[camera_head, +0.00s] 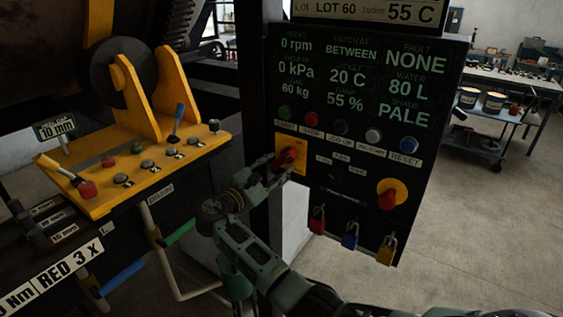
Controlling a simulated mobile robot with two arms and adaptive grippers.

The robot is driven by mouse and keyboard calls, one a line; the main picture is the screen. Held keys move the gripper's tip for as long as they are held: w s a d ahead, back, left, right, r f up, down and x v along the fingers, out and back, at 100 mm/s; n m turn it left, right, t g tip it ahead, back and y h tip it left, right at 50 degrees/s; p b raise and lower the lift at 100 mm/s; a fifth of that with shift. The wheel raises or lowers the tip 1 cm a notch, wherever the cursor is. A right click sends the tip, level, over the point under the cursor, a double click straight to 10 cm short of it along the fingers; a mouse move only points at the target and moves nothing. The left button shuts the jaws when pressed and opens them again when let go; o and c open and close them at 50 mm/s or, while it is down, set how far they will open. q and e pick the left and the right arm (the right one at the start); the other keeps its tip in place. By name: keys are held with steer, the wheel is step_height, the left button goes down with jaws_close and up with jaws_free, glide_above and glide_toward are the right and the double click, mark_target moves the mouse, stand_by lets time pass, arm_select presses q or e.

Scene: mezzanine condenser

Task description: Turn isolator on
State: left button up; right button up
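The isolator is a red rotary handle (288,156) on a yellow square plate (302,143), at the left side of the dark control panel. My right gripper (279,168) reaches up from below and its fingertips are at the red handle. They overlap the handle and the lower plate, and I cannot tell whether they are closed on it. The gripper hides part of the handle, so its exact angle is unclear. My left gripper is not in view.
The panel (345,130) has lit readouts and a row of buttons. A red knob on a yellow disc (401,187) is lower right. A yellow lever console (125,180) stands left; a workbench (500,84) is behind.

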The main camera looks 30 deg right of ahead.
steer(key=v, duration=0.7)
steer(key=shift+f, duration=0.1)
